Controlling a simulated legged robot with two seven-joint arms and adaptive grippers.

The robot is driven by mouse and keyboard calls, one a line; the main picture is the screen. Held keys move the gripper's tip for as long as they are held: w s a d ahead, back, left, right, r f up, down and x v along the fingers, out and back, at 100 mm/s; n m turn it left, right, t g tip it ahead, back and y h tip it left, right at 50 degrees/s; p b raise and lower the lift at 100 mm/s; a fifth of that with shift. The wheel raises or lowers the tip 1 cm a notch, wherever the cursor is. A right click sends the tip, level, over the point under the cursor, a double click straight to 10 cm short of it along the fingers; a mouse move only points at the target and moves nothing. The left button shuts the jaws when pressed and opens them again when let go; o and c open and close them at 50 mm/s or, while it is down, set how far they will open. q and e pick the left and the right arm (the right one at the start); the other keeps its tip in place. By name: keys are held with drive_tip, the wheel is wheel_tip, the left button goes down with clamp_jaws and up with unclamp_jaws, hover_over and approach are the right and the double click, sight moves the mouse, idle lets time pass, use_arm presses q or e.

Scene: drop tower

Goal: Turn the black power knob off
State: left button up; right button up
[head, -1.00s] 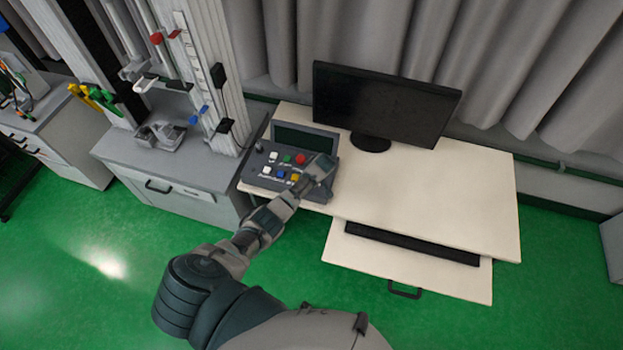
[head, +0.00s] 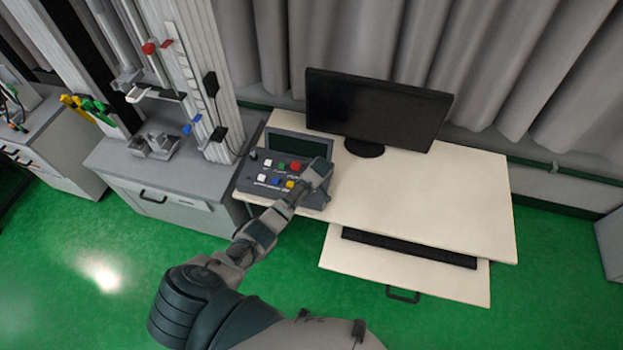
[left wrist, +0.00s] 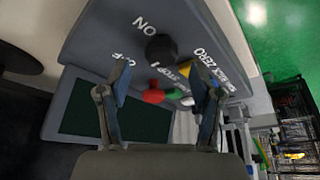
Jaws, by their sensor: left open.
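The grey control panel (head: 246,181) sits at the left end of the desk, with coloured buttons and a dark screen. My left gripper (head: 320,172) is over its right end and hides the black power knob in the head view. In the left wrist view the knob (left wrist: 160,48) is a round black dial between the words ON and OFF. My left gripper (left wrist: 164,70) is open there, one finger to each side of the knob in the picture. I cannot tell whether a finger touches it. My right gripper is not in view.
The pale desk (head: 440,190) carries a black monitor (head: 375,108) behind the panel. A keyboard tray (head: 400,268) is pulled out at the front. A grey cabinet (head: 150,200) with the tower rail (head: 205,80) stands to the left. The desk's right half is clear.

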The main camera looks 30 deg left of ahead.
use_arm(q)
drive_tip(key=v, duration=0.9)
drive_tip(key=shift+f, duration=0.1)
